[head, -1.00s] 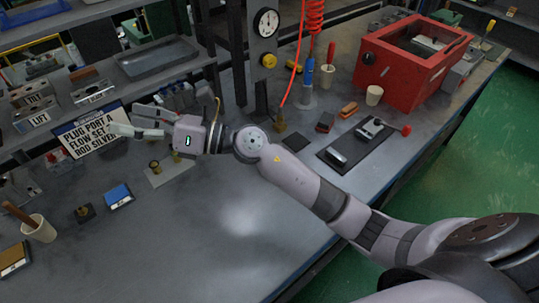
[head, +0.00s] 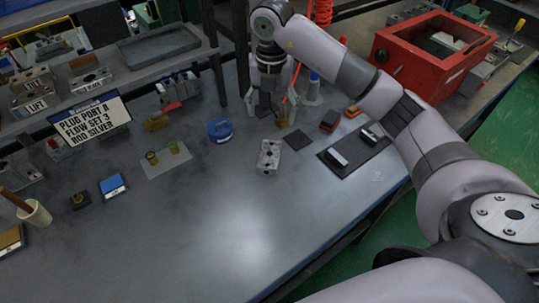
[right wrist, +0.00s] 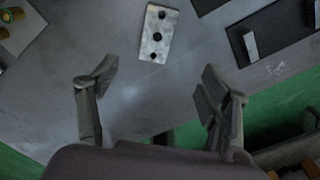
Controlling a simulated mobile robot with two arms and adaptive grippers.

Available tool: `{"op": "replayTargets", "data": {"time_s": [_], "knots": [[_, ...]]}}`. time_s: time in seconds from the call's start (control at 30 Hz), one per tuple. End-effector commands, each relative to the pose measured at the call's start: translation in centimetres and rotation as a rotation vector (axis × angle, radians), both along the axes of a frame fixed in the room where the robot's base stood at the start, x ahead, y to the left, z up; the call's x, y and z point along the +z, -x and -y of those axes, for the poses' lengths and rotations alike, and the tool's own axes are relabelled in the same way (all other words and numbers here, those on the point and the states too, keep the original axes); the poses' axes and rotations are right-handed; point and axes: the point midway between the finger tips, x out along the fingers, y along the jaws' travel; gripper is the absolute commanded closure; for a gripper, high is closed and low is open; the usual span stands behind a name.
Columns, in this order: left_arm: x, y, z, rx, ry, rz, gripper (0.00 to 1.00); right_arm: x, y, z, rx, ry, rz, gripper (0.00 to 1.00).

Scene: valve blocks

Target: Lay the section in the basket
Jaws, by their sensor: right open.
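A pale metal block with dark holes (head: 269,156), apparently the section, lies on the grey bench; it also shows in the right wrist view (right wrist: 159,34), beyond my fingertips. My right gripper (head: 264,108) points down at the bench, behind the block in the head view. Its fingers are spread and empty in the right wrist view (right wrist: 160,78). A red open-topped box (head: 405,59) stands at the back right with something pale inside; I cannot tell whether that is the basket. My left gripper is not in view.
A dark mat (head: 343,155) holds metal parts on the right. A sign (head: 91,124) stands at left. The front middle of the bench is clear.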

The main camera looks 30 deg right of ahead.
Motion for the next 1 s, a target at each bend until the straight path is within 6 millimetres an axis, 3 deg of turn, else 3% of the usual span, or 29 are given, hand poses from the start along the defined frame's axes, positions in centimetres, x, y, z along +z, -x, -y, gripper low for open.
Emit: {"op": "replayTargets", "data": {"time_s": [0.23,0.5,0.77,1.0], "knots": [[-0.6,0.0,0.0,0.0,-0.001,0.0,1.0,-5.2,0.2,-0.2,0.0,-0.004,-0.009,0.28],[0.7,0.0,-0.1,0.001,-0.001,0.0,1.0,-10.2,0.1,-0.2,0.001,-0.004,-0.007,0.28],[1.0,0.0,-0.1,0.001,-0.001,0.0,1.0,-12.2,0.1,-0.2,0.002,-0.004,-0.005,0.28],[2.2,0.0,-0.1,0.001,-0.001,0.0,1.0,-15.7,0.0,-0.5,0.002,-0.003,-0.006,0.28]]}}
